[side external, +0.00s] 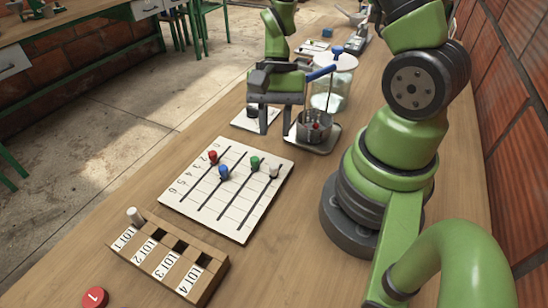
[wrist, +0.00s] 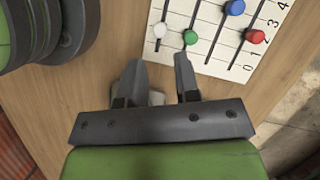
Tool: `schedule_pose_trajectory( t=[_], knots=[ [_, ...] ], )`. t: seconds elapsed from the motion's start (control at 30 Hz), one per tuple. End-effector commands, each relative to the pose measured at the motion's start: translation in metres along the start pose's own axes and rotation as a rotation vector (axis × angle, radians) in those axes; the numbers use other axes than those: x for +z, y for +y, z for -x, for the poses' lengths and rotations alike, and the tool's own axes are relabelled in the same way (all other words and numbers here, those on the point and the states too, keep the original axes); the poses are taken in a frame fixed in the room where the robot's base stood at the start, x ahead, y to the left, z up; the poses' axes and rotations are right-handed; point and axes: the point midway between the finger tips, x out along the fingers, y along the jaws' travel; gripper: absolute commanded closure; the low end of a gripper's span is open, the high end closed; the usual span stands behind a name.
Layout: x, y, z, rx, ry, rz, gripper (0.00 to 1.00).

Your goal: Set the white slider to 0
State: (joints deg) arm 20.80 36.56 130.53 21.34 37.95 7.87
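The white slider (side external: 274,170) is on the numbered slider board (side external: 238,228), in the end slot farthest from the number labels. In the wrist view the white slider (wrist: 160,30) shows near the 0 end of its slot; its exact row is hard to tell. The green slider (wrist: 190,37), blue slider (wrist: 235,7) and red slider (wrist: 255,37) stand in the other slots. My gripper (side external: 275,124) is open and empty, beyond the board's far edge in the side view. In the wrist view my gripper (wrist: 156,80) has its fingers apart, clear of the white slider.
A metal pot (side external: 315,128) stands on a scale close to my gripper, with a glass jar (side external: 332,88) behind it. A small white plate (side external: 240,122) lies beside my gripper.

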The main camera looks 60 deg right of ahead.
Motion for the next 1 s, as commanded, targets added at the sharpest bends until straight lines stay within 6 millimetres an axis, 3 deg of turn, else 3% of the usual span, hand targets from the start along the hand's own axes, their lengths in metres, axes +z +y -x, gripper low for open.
schedule_pose_trajectory(
  t=[0.13, 0.4, 0.63, 0.97, 1.0],
  knots=[
    [0.001, 0.001, -0.027, 0.007, -0.004, 0.000, 0.70],
    [0.001, 0.000, -0.058, 0.001, -0.003, 0.002, 0.70],
    [0.000, 0.000, -0.070, 0.001, 0.000, 0.004, 0.70],
    [0.000, 0.000, -0.071, 0.001, 0.001, 0.003, 0.70],
    [0.000, 0.000, -0.071, 0.001, 0.001, 0.003, 0.75]
  ],
)
